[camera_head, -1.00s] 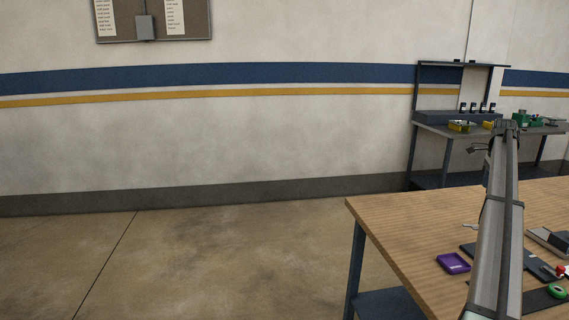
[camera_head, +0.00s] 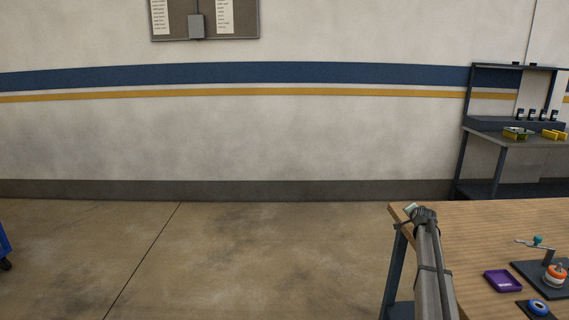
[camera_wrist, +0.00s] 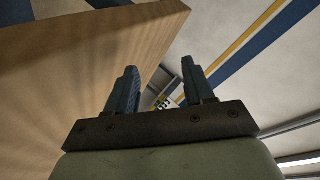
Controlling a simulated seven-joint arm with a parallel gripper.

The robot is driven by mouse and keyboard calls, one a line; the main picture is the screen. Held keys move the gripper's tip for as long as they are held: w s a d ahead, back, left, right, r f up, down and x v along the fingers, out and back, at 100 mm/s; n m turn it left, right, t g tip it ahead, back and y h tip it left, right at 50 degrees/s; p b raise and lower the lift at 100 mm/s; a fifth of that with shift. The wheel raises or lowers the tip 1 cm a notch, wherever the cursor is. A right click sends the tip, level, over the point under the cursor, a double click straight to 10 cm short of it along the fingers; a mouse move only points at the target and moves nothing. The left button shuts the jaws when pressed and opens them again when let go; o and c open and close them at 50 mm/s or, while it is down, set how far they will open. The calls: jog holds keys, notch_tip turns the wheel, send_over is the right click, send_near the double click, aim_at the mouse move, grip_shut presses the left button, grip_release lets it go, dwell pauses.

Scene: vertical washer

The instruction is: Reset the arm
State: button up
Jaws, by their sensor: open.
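My gripper shows in the wrist view (camera_wrist: 158,88) with its two dark fingers apart and nothing between them. In that view the wooden table top lies to the left of the fingers, and the wall with its blue and yellow stripes lies to the right. In the head view my arm rises at the lower right, in front of the left edge of the wooden workbench (camera_head: 480,225). I cannot make out the fingers in the head view.
On the workbench are a purple tray (camera_head: 503,281), a dark fixture with an orange and white part (camera_head: 556,275), and a blue ring (camera_head: 538,307). A second bench (camera_head: 500,137) stands against the back wall.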

jog(key=s+a+f+n, duration=0.1)
jog(key=s+a+f, duration=0.1)
jog(key=a+f, duration=0.35)
jog(key=s+a+f+n+g+y, duration=0.1)
jog(key=s+a+f, duration=0.25)
jog(key=f, duration=0.25)
jog(key=s+a+f+n, duration=0.1)
jog(key=a+f, duration=0.4)
jog(key=s+a+f+n+g+y, duration=0.15)
jog(key=s+a+f, duration=0.25)
jog(key=s+f, duration=0.4)
jog(key=s+a+f+n+g, duration=0.1)
jog(key=s+a+f+g, duration=0.2)
jog(key=s+a+f, duration=0.35)
jog(key=s+a+f+n+g+y, duration=0.1)
jog(key=s+a+f+g, duration=0.15)
jog(key=s+f, duration=0.65)
jog(key=s+a+f+n+g, duration=0.1)
jog(key=s+a+f+g, duration=0.2)
jog(key=s, duration=0.8)
jog(key=s+a+f+n+g, duration=0.2)
jog(key=s+a+f, duration=0.3)
jog(key=s, duration=0.6)
jog(key=s+a+n+g, duration=0.1)
jog(key=s+n+g, duration=0.2)
jog(key=s, duration=2.3)
jog(key=g, duration=0.3)
jog(key=shift+a+f, duration=0.25)
jog(key=shift+f, duration=0.15)
